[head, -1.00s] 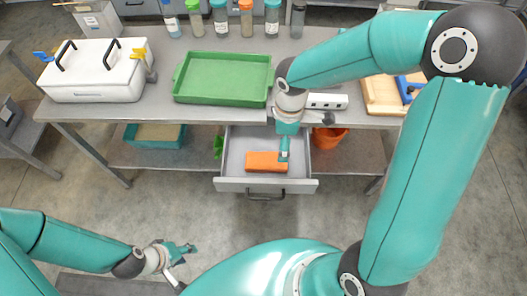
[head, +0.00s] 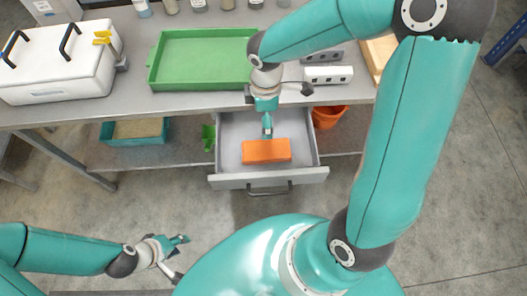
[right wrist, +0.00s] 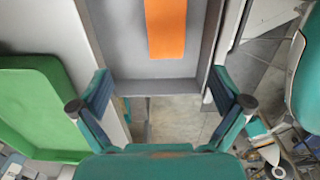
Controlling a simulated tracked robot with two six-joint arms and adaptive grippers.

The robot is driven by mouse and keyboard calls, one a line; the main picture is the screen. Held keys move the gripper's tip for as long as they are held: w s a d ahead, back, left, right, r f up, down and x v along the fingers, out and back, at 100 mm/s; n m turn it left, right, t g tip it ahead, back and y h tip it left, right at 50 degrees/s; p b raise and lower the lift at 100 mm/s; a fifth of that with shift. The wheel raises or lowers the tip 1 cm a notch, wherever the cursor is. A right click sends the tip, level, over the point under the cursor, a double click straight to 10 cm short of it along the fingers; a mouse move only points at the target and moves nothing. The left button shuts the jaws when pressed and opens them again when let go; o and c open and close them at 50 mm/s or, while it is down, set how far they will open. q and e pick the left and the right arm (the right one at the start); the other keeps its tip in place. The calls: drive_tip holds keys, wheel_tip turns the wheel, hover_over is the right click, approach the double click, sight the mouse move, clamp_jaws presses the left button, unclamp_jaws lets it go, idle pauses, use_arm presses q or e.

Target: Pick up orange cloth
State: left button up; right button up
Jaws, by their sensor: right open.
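The orange cloth (head: 266,151) lies folded into a flat block inside the open drawer (head: 225,182) under the table. In the right wrist view the cloth (right wrist: 165,28) shows at the top centre, beyond the fingertips. My right gripper (head: 267,126) hangs at the drawer's back, just behind the cloth in the head view. In the right wrist view my right gripper (right wrist: 160,90) is open, with nothing between its spread fingers. My left gripper (head: 181,257) is over the floor at lower left, away from the drawer, and looks open and empty.
A green tray (head: 201,58) and a white cooler box (head: 60,82) stand on the table (head: 140,97) above. An orange bucket (head: 327,117) is right of the drawer, and a teal bin (head: 133,140) is on the lower shelf. The floor before the drawer is clear.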

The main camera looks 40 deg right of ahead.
drive_tip(key=b, duration=0.2)
approach(266, 148)
drive_tip(key=f, duration=0.5)
drive_tip(key=shift+w+d, duration=0.2)
drive_tip(key=shift+w, duration=0.05)
drive_tip(key=shift+s+a+f+b, duration=0.15)
drive_tip(key=shift+f+b, duration=0.15)
drive_tip(key=shift+f, duration=1.05)
drive_tip(key=shift+s+a+f+b, duration=0.15)
drive_tip(key=shift+f+b, duration=0.1)
drive_tip(key=shift+f, duration=1.1)
drive_tip(key=c, duration=1.2)
drive_tip(key=shift+r, duration=0.1)
